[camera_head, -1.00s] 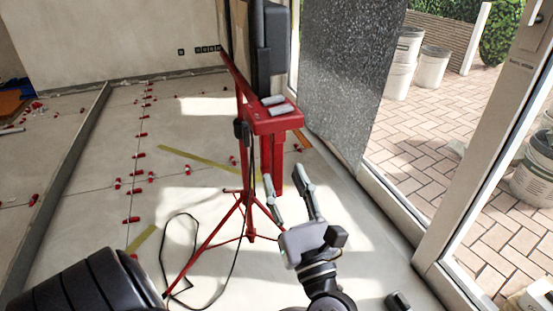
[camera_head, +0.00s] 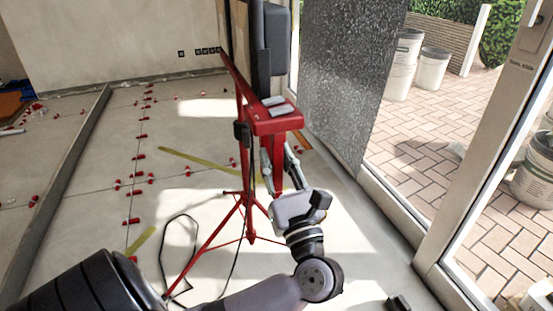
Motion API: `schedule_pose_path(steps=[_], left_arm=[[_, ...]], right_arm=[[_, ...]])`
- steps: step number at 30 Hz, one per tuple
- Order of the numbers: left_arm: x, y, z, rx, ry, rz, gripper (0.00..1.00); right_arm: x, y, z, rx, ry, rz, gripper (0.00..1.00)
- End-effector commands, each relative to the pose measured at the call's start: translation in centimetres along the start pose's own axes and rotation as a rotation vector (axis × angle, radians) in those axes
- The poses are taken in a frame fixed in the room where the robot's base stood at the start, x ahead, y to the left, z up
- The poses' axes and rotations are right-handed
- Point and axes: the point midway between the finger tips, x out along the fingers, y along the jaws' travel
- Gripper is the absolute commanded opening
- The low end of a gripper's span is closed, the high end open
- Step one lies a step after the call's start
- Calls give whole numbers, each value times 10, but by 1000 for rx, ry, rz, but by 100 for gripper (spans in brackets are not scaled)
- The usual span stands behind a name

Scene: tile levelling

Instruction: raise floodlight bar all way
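The floodlight stand is a red tripod (camera_head: 248,215) with splayed legs on the floor. A red bracket (camera_head: 275,121) with two light grey pieces on top sits high on it. A slanted red bar (camera_head: 237,80) runs up and left from the bracket. The dark floodlight head (camera_head: 268,40) is above, cut off by the top edge. My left gripper (camera_head: 279,160) is below the bracket with its fingers apart, one on each side of a red upright in the picture. The bracket hides part of the fingertips; I cannot tell whether they touch the upright. My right gripper is out of view.
A black cable (camera_head: 163,248) loops on the floor left of the tripod. Red tile clips (camera_head: 137,180) dot the floor at left. A speckled dark panel (camera_head: 345,80) stands behind at right, beside the open glass door (camera_head: 480,190). White buckets (camera_head: 432,68) stand outside.

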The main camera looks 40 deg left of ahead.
Motion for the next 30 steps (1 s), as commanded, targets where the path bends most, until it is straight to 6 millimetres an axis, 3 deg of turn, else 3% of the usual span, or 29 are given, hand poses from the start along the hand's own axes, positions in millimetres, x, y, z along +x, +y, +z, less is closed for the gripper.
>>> schedule_pose_path(steps=[9, 30], left_arm=[[0, 0, 0, 0, 1, 0, 0], [2, -2, 2, -1, 2, 1, 0]], right_arm=[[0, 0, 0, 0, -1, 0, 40], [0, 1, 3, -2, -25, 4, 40]])
